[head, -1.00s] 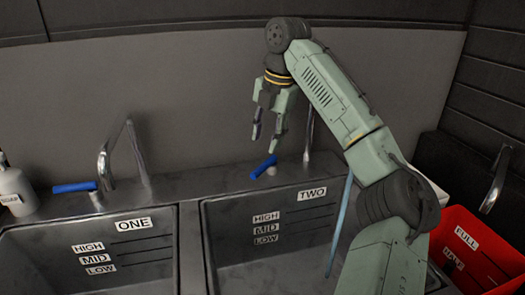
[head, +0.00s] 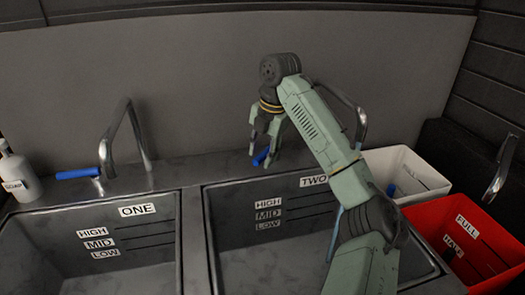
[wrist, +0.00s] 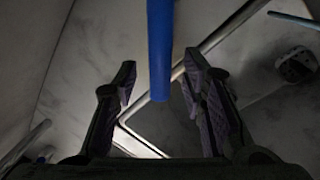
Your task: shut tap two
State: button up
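Tap two's blue lever handle (head: 260,158) shows behind basin two (head: 230,253), partly hidden by my gripper (head: 261,158). Its metal spout (head: 361,120) rises behind my arm. A thin pale blue stream (head: 334,238) hangs over basin two, partly hidden by my arm. In the wrist view the blue handle (wrist: 160,50) lies lengthwise in line with the gap between my open fingers (wrist: 157,82). Both fingers look apart from it. The TWO label (head: 314,181) is on the basin's back wall.
Basin one (head: 60,255) and its tap (head: 128,125) with a blue handle (head: 77,174) are to the left. A soap bottle (head: 17,175) stands at the far left. A white bin (head: 420,172) and a red bin (head: 462,235) stand at the right.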

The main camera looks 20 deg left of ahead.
jog(key=shift+c, duration=0.2)
grip_shut()
dwell(0.3)
dwell(0.4)
